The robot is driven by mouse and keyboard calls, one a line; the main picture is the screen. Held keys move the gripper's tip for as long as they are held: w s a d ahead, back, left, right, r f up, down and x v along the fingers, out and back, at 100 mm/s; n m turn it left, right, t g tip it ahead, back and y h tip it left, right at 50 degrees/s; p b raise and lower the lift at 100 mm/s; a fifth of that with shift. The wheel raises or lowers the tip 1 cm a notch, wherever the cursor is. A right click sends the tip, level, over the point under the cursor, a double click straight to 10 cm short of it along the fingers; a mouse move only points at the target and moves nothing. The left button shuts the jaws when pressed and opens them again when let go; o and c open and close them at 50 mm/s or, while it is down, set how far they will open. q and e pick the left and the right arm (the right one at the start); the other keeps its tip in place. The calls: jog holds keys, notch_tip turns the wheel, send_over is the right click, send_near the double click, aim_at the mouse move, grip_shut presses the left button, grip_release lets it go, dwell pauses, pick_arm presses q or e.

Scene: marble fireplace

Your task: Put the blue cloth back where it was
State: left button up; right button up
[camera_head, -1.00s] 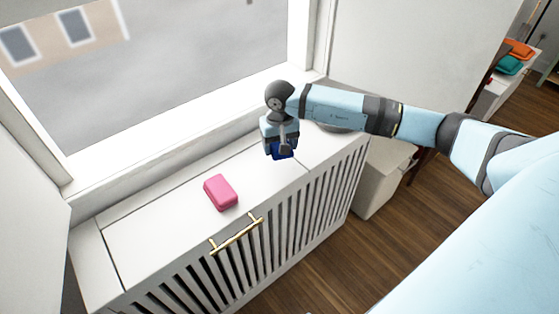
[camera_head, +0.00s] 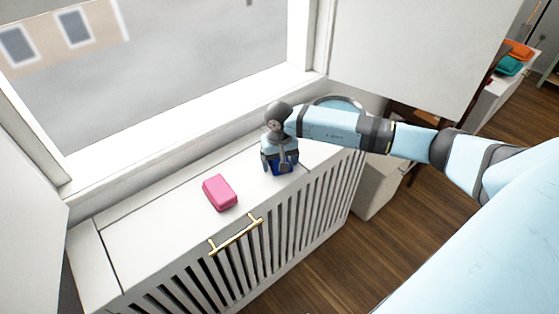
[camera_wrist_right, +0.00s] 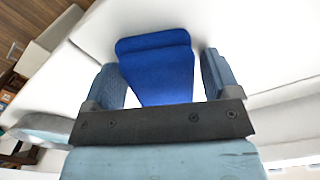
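The blue cloth (camera_head: 282,169) is a folded pad on the white radiator cover (camera_head: 150,225), near its right part. In the right wrist view the cloth (camera_wrist_right: 158,68) lies between the two fingers. My right gripper (camera_head: 280,172) points down over it with its fingers apart, one on each side. The right wrist view shows the gripper (camera_wrist_right: 160,75) open, with a gap between the cloth and the right finger. The gripper hides part of the cloth in the head view. My left gripper is out of view.
A pink folded cloth (camera_head: 220,193) lies on the cover to the left of the gripper. A brass handle (camera_head: 236,236) is on the slatted front. A window stands behind. Orange (camera_head: 518,49) and teal (camera_head: 508,66) cloths lie on a far surface at top right.

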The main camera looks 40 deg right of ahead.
jog(key=shift+o, duration=0.6)
jog(key=shift+r, duration=0.15)
